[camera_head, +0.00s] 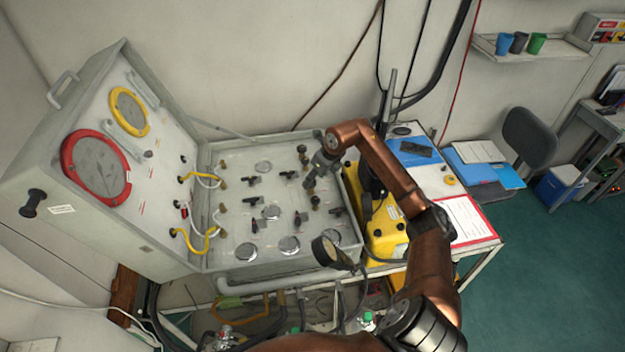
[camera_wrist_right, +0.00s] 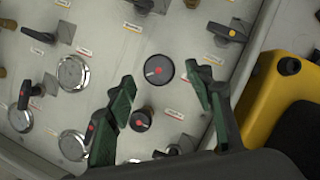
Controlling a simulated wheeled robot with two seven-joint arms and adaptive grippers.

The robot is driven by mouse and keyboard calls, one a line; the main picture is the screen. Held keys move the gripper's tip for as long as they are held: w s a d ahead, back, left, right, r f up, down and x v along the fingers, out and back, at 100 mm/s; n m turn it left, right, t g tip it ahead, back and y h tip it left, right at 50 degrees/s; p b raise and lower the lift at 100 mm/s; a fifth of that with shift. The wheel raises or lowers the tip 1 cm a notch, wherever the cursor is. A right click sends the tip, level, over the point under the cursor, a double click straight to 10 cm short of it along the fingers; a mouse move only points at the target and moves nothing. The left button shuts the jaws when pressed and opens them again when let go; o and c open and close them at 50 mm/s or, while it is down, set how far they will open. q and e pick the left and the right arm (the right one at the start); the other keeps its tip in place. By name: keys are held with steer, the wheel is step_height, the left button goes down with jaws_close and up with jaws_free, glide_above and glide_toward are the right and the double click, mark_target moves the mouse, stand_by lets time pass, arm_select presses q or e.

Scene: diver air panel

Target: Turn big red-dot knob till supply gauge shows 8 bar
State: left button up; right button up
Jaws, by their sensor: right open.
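In the right wrist view, a large round black knob (camera_wrist_right: 159,69) with a red dot and a pale mark sits on the grey panel (camera_head: 232,163). A smaller black knob (camera_wrist_right: 141,121), also with a red dot, is below it. My right gripper (camera_wrist_right: 160,75) is open and empty, its green-padded fingers to either side of the large knob in the picture. Contact cannot be told. In the head view the right gripper (camera_head: 316,172) is over the panel's right part and hides some of it. Red-ringed (camera_head: 96,167) and yellow-ringed (camera_head: 129,111) gauges are on the lid; their readings are illegible.
Several small silver-rimmed gauges (camera_wrist_right: 73,73) and lever valves (camera_wrist_right: 226,32) crowd the panel. A yellow case (camera_head: 386,235) stands close on the right. Yellow and white hoses (camera_head: 195,240) run along the lid side.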

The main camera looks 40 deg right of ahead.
steer(key=shift+x, duration=0.9)
steer(key=c, duration=1.2)
